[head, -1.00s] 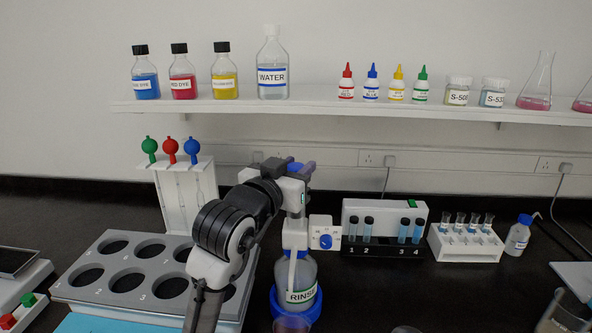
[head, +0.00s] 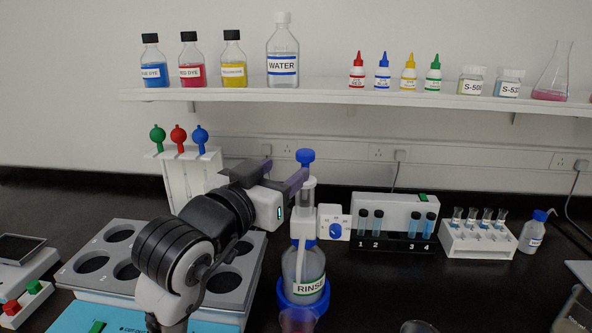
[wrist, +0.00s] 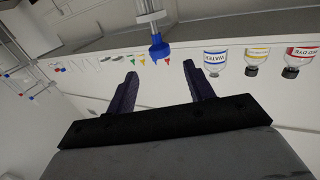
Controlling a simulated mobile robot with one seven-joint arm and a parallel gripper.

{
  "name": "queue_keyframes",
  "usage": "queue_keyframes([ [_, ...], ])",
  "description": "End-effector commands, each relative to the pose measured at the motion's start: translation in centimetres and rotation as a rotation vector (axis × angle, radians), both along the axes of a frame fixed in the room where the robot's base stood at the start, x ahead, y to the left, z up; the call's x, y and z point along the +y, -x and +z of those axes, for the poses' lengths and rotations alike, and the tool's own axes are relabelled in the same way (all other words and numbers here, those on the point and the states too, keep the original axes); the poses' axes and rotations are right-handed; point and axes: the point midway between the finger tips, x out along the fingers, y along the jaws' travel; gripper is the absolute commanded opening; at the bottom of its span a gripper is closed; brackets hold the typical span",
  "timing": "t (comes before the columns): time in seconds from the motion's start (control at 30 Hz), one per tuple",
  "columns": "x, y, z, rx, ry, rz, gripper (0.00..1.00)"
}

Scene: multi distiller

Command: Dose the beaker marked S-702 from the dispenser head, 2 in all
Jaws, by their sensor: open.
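The dispenser head is a clear and white pump with a blue knob (head: 305,156), on a bottle labelled RINSE (head: 304,268). The knob stands up on its stem. My gripper (head: 296,182) is open, its dark purple fingers just left of and slightly below the knob. In the wrist view the blue knob (wrist: 160,47) shows beyond the gap between the open fingers (wrist: 160,77), with nothing held. A glass vessel with a pinkish tint (head: 297,321) is at the bottom edge in front of the bottle, partly cut off. No S-702 marking is readable.
A white valve box with a blue dial (head: 335,229) adjoins the dispenser on the right. A vial block (head: 392,245) and a tube rack (head: 478,243) stand further right. A grey tray with round holes (head: 235,308) lies left, below my arm. A shelf (head: 420,98) with bottles runs behind.

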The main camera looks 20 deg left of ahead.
Motion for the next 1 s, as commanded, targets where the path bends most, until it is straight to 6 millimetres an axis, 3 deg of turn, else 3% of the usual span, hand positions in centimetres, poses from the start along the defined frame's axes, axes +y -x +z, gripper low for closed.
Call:
queue_keyframes([
  [0.1,0.3,2.3,-0.2,-0.002,-0.002,0.003,0.53],
  [0.3,0.5,4.3,0.0,-0.001,0.000,0.001,0.53],
  [0.6,0.5,4.6,0.0,0.000,0.000,0.000,0.53],
  [0.73,0.7,4.5,0.7,-0.020,-0.017,0.011,0.38],
  [0.87,2.1,4.2,4.9,-0.154,-0.146,0.094,0.21],
  [1.0,3.8,5.1,13.9,-0.437,-0.479,0.298,0.03],
])
